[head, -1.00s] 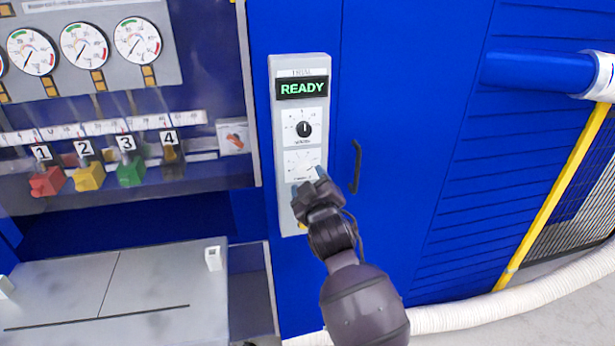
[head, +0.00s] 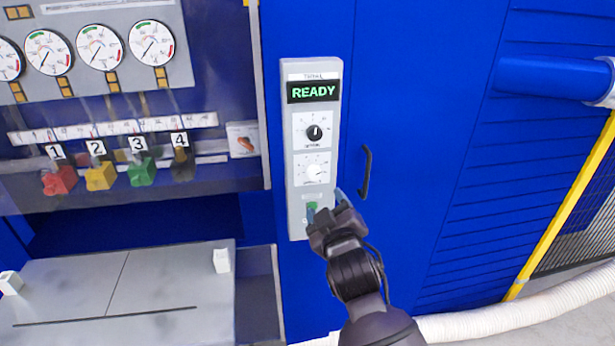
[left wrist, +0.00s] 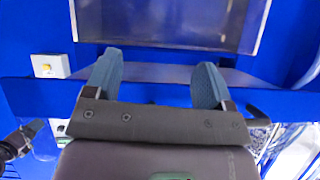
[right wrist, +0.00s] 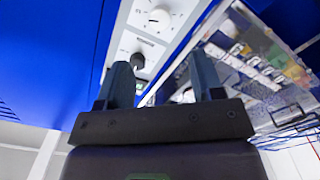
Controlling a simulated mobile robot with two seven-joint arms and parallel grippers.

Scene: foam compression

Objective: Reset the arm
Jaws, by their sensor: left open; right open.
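My right gripper (head: 328,208) is in front of the lower end of a grey control panel (head: 289,180) on the blue cabinet. The panel has a lit READY display (head: 314,92), a black knob (head: 314,132), a white dial (head: 314,171) and a small green part (head: 311,206) near its bottom. The gripper partly covers that lower area. In the right wrist view its fingers (right wrist: 160,85) are apart with nothing between them, and the panel's knob (right wrist: 137,61) shows beyond. My left gripper (left wrist: 157,80) is open and empty in the left wrist view, facing a blue frame; it is outside the head view.
A black door handle (head: 364,172) is just right of the panel. Gauges (head: 100,46) and numbered coloured valves (head: 100,177) are at the left, above a grey table (head: 70,295). A yellow post (head: 570,205) and white hose (head: 530,303) are at the right.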

